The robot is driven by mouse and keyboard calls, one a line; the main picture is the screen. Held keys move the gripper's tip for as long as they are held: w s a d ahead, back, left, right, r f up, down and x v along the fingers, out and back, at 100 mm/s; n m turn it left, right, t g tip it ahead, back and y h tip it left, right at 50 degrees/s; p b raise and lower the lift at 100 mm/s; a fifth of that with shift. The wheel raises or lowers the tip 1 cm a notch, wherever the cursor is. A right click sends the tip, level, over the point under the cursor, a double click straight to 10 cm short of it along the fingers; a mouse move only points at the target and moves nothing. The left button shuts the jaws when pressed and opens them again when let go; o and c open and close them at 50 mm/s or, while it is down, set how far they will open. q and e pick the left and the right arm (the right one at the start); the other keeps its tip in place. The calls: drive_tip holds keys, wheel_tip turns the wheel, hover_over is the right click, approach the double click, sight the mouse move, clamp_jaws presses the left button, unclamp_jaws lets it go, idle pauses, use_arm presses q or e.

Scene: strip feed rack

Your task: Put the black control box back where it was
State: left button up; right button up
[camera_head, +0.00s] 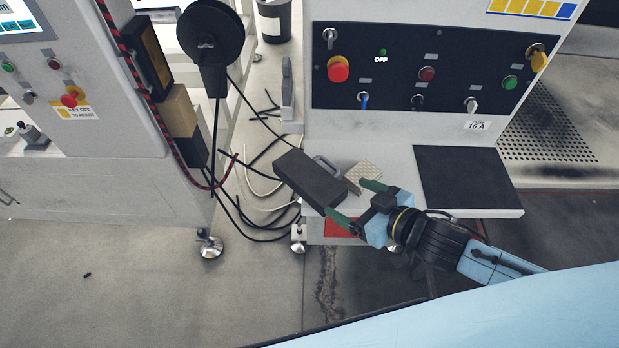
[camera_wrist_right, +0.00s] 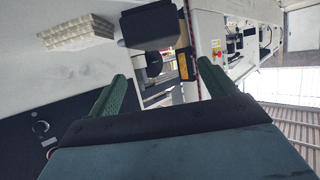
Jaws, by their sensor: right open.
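The black control box (camera_head: 308,178) sits slanted at the left end of the white shelf (camera_head: 399,162), apparently over its left edge. A dark cable runs up from near it to the black reel. In the right wrist view, a dark box shape (camera_wrist_right: 152,25), likely the control box, shows at the top, beyond the fingers. My right gripper (camera_head: 348,201) is open, with green fingers pointing left toward the box's near right end. In the wrist view the space between its fingertips (camera_wrist_right: 160,70) looks empty. Whether a finger touches the box is unclear. My left gripper is out of view.
A ribbed beige block (camera_head: 363,175) lies beside the box, and in the wrist view (camera_wrist_right: 78,32). A black mat (camera_head: 467,177) covers the shelf's right part. Loose cables hang left of the shelf, below a black reel (camera_head: 210,33). A button panel (camera_head: 425,70) stands behind.

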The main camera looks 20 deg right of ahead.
approach(311, 177)
drive_tip(key=x, duration=0.4)
drive_tip(key=shift+s+f, duration=0.1)
drive_tip(key=shift+b+x, duration=0.3)
drive_tip(key=shift+x, duration=2.4)
drive_tip(key=shift+c, duration=0.4)
drive_tip(key=c, duration=1)
